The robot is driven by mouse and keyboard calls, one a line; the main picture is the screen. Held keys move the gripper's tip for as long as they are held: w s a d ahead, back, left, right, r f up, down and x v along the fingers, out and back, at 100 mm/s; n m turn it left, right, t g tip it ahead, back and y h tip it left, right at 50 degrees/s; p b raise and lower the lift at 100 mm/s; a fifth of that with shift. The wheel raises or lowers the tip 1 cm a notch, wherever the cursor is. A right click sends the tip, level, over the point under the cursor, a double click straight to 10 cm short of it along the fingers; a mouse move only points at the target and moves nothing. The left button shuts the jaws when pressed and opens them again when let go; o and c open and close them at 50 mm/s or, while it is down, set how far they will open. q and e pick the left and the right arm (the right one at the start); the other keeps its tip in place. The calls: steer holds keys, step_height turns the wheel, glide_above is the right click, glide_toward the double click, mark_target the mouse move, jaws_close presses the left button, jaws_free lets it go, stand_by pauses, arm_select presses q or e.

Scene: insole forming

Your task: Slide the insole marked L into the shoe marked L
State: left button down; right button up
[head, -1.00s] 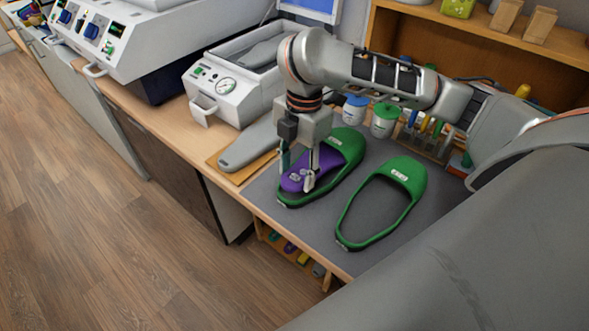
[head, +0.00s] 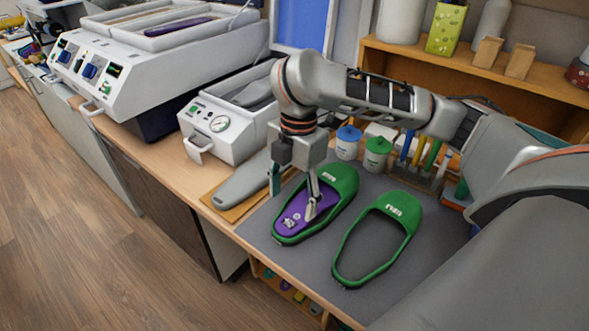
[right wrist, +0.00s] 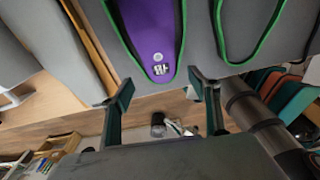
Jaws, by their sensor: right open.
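A purple insole (head: 293,216) lies inside the left-hand green shoe (head: 342,183), its front end hidden under the shoe's closed toe. In the right wrist view the insole (right wrist: 144,30) lies within the green rim (right wrist: 184,38), with a round spot and a small pale label near its heel. The labels are too small to read surely. My right gripper (head: 293,194) is open above the heel end. In the right wrist view its fingers (right wrist: 160,92) stand apart, with nothing between them. My left gripper is out of view.
A second green shoe (head: 402,208), empty, lies to the right on the grey mat (head: 300,258). A grey foot-shaped piece (head: 245,187) lies on a board at left. A white press (head: 210,123) and lidded jars (head: 376,158) stand behind.

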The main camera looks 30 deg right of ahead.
step_height(320, 180, up, 9)
steer(key=shift+d+f, duration=0.15)
steer(key=shift+d, duration=0.25)
stand_by(0.7)
